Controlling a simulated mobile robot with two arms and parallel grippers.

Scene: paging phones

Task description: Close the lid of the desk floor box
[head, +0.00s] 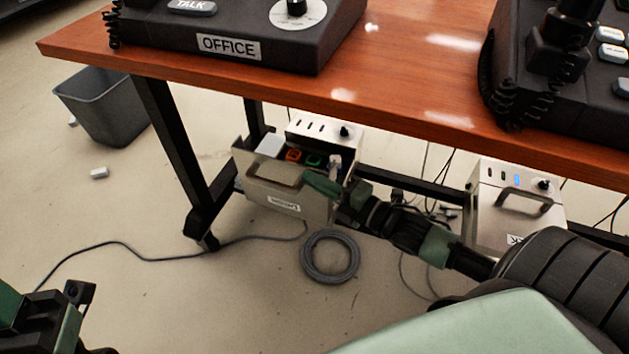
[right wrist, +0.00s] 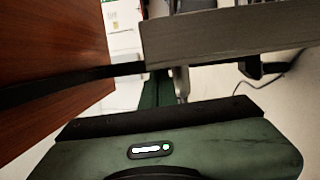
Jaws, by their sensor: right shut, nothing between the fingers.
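Two light metal floor boxes stand under the desk. The left floor box (head: 325,127) is open, showing orange and green parts inside. Its lid (head: 262,191) stands out at the front with an upside-down label I cannot read. My right gripper (head: 320,184) is shut and empty at the right edge of the open lid; contact is unclear. A grey panel (right wrist: 230,32), apparently that lid, fills the upper right wrist view. My left gripper (head: 78,298) is partly visible at lower left.
The wooden desk (head: 400,100) overhangs both boxes, with dark legs and a crossbar near them. A coiled grey cable (head: 330,277) lies on the floor before the left box. A bin (head: 105,115) stands at left. Floor between bin and cable is mostly clear.

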